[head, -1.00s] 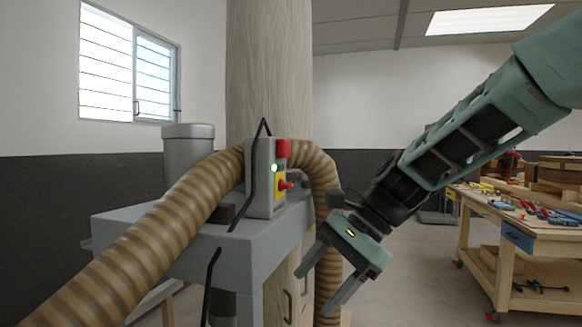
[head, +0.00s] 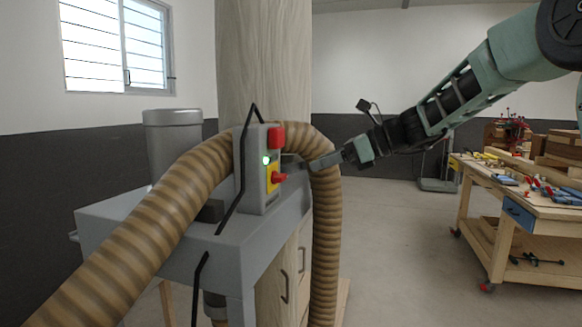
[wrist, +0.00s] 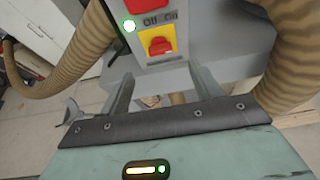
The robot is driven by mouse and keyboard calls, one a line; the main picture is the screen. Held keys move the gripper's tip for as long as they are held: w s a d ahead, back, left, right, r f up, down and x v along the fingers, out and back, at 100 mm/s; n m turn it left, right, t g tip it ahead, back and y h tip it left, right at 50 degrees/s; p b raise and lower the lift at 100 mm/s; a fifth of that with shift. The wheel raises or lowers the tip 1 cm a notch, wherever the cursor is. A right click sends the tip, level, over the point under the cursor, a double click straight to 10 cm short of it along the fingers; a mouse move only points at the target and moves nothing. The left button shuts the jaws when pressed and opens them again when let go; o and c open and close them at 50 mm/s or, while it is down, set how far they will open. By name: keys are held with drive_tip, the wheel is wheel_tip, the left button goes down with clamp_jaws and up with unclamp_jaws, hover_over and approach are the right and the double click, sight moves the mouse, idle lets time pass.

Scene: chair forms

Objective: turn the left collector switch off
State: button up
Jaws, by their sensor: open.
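The collector switch is a red knob on a yellow plate (head: 277,177), on the front of a grey switch box (head: 247,170). A green lamp (head: 266,160) beside it is lit. In the wrist view the red knob (wrist: 158,45) sits under the printed words "Off" and "On"; I cannot tell clearly which one it points to. My gripper (head: 318,163) is level with the box, just right of the knob and apart from it. In the wrist view my gripper (wrist: 163,88) has its two fingers spread and empty, with the knob beyond the gap between them.
A ribbed brown hose (head: 150,225) arches around the box, its right part (head: 326,240) close under my gripper. The box stands on a grey collector housing (head: 225,245). A red button (head: 276,137) is above the knob. A workbench (head: 520,205) with tools stands right; floor between is clear.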

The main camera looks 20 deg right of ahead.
sight(283, 176)
drive_tip(key=p+x, duration=0.2)
drive_tip(key=x, duration=0.7)
drive_tip(key=shift+f, duration=0.1)
drive_tip(key=c, duration=1)
